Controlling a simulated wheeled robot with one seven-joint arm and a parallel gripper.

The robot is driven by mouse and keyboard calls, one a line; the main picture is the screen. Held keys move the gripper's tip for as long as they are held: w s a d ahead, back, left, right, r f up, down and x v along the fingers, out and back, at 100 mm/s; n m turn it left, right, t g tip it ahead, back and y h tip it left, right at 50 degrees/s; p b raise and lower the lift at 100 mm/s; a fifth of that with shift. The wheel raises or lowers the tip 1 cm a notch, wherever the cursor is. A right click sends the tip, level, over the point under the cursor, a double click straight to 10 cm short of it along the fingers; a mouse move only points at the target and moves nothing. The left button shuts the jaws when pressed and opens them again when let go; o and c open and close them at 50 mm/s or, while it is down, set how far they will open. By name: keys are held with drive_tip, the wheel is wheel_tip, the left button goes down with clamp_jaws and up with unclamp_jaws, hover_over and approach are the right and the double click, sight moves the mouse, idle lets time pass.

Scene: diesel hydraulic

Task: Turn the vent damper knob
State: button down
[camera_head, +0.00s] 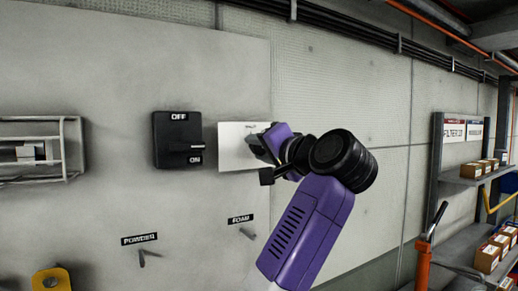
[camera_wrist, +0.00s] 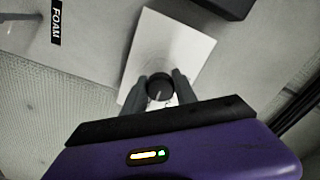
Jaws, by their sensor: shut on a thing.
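The vent damper knob is a dark round knob (camera_wrist: 160,86) on a white plate (camera_wrist: 178,42) fixed to the wall. In the wrist view my gripper (camera_wrist: 160,92) has a finger on each side of the knob and is shut on it. A thin light mark shows on the knob's face. In the head view the white plate (camera_head: 231,150) is right of the black switch, and my gripper (camera_head: 258,146) reaches its right part from the right. The knob is hidden there behind my gripper.
A black ON/OFF switch (camera_head: 178,139) is left of the plate. Small levers labelled POWDER (camera_head: 147,254) and FOAM (camera_head: 247,232) are below. A wire rack (camera_head: 40,150) is at far left. Shelves with boxes (camera_head: 474,170) stand at right, beside an orange post (camera_head: 423,262).

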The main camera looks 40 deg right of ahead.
drive_tip(key=n, duration=0.4)
drive_tip(key=shift+d, duration=0.15)
drive_tip(key=n, duration=0.4)
drive_tip(key=shift+n+p, duration=0.3)
drive_tip(key=shift+p, duration=0.1)
drive_tip(key=n, duration=0.4)
drive_tip(key=shift+s+n+p, duration=0.1)
drive_tip(key=shift+n+p, duration=0.2)
drive_tip(key=shift+p, duration=0.05)
drive_tip(key=shift+n, duration=2.2)
drive_tip(key=c, duration=1)
unclamp_jaws()
drive_tip(key=shift+o, duration=0.2)
